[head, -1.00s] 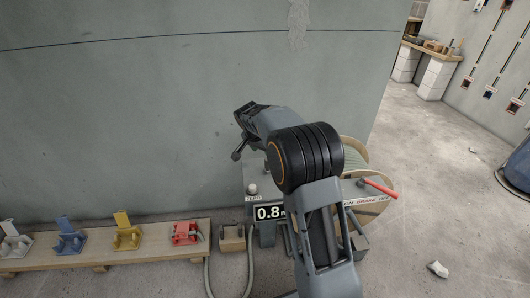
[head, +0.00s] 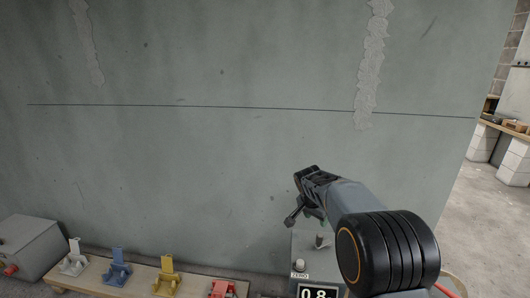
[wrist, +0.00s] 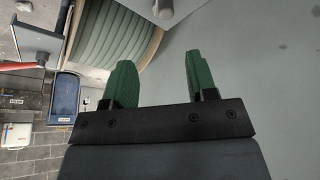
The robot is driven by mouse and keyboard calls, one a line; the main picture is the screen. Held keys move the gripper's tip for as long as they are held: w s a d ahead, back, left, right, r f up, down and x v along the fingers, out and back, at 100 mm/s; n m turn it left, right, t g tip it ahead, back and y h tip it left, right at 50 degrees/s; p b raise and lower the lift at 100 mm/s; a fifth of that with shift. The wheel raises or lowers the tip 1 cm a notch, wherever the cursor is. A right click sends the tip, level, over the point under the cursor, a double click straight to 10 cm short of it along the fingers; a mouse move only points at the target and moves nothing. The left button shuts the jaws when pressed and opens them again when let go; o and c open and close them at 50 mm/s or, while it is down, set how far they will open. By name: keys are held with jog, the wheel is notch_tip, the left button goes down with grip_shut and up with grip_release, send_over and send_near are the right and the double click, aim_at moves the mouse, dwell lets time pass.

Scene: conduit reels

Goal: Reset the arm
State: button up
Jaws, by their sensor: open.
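My gripper shows in the wrist view (wrist: 160,85) with its two green fingers spread apart and nothing between them. In the head view my arm reaches up from the lower right, and the gripper end (head: 303,203) is in front of the grey wall, above the control box (head: 310,250). Its fingertips are partly hidden there by the wrist.
A plank (head: 135,278) at the lower left carries white, blue, yellow and red clamps (head: 167,275). A grey box (head: 28,247) stands at far left. A display reading 0.8 (head: 318,293) sits below the arm. A reel with pale green conduit (wrist: 112,35) shows in the wrist view.

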jog(key=s+a+r+n+y+p, duration=0.1)
jog(key=s+r+n+p, duration=0.3)
jog(key=s+r+p, duration=0.9)
jog(key=s+a+r+n+t+y+p, duration=0.1)
jog(key=s+r+n+p, duration=0.4)
jog(key=s+r+p, duration=0.8)
notch_tip(320, 180, up, 5)
jog(key=shift+s+a+f+y+p, duration=0.1)
jog(key=shift+s+a+y+p, duration=0.35)
jog(key=shift+a, duration=0.8)
jog(key=shift+s+n, duration=0.4)
jog(key=shift+c, duration=0.2)
